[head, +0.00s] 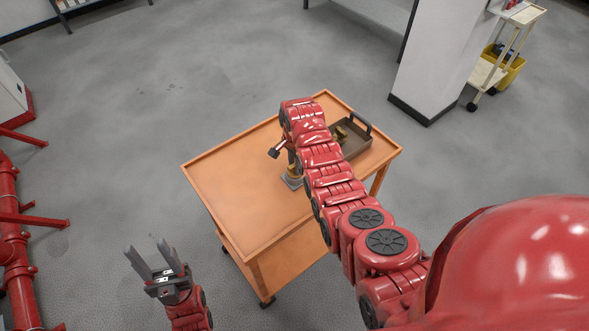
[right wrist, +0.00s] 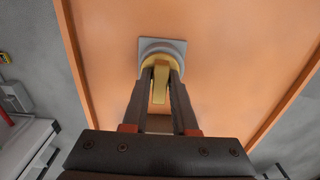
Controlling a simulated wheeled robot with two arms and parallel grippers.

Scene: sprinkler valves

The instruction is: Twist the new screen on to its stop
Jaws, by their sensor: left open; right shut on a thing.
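In the right wrist view, my right gripper (right wrist: 161,76) is shut with its two dark fingers on either side of a brass-yellow piece (right wrist: 159,88). I cannot tell whether this piece is the screen itself. It is at a round fitting on a grey square base (right wrist: 174,44) on the orange top. In the head view, the base (head: 292,182) and a brass part above it show beside my right arm, which hides most of the fitting and the right gripper. My left gripper (head: 154,258) is open and empty, off the cart at lower left.
The orange cart (head: 222,190) has raised edges and a clear left half. A dark tray (head: 357,147) with brass parts stands at its right end. Red pipes (head: 14,240) run along the left; a white pillar (head: 437,55) stands behind at right.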

